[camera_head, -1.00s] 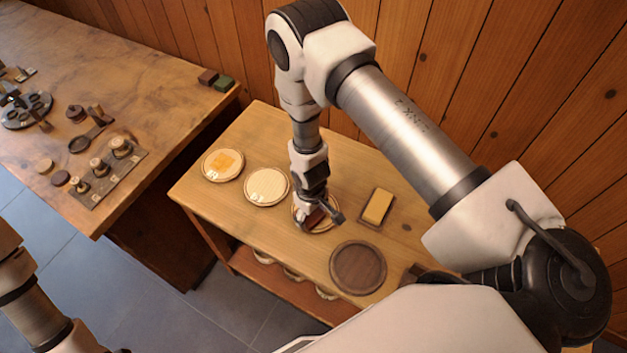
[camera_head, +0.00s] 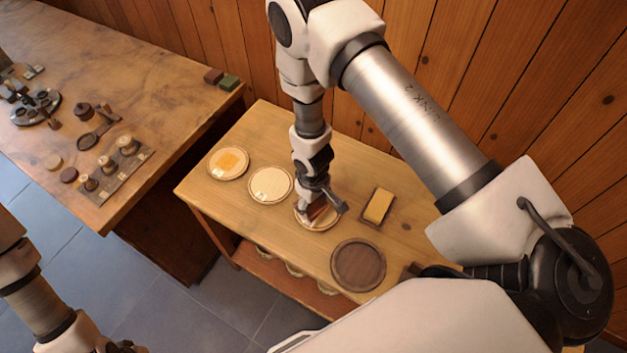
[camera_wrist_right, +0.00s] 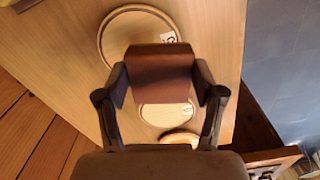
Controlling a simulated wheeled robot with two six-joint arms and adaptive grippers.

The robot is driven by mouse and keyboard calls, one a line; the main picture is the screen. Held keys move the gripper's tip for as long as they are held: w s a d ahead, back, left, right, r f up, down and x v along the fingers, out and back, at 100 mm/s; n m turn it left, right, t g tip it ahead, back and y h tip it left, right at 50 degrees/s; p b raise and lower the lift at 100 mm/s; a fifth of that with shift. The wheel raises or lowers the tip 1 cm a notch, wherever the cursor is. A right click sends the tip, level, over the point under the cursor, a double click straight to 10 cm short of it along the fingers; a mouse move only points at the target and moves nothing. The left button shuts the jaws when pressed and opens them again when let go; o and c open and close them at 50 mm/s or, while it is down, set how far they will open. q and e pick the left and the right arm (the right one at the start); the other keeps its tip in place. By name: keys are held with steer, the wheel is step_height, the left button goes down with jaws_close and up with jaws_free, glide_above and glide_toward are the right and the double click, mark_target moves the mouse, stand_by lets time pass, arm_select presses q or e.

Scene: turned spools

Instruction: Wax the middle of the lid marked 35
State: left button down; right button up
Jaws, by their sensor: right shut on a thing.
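Three pale round lids lie in a row on the small wooden bench. The left lid (camera_head: 228,162) has an orange patch in its middle. The middle lid (camera_head: 270,184) looks bare and has a small white tag. The third lid (camera_head: 327,224) lies under my right gripper (camera_head: 317,206), partly hidden. My right gripper is shut on a reddish-brown block (camera_wrist_right: 160,72), which is over this lid; I cannot tell whether it touches. The tag numbers are too small or covered to read. A yellow wax cake (camera_head: 378,206) sits in a dark tray. My left gripper (camera_head: 122,347) is partly cut off at the bottom edge.
A dark round board (camera_head: 358,264) lies at the bench's front right. More round pieces show on the shelf below. The larger table (camera_head: 150,75) at the left holds spools, a dark round holder, and red and green blocks (camera_head: 228,82). A plank wall stands close behind the bench.

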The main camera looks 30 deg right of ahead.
steer(key=shift+r, duration=1.5)
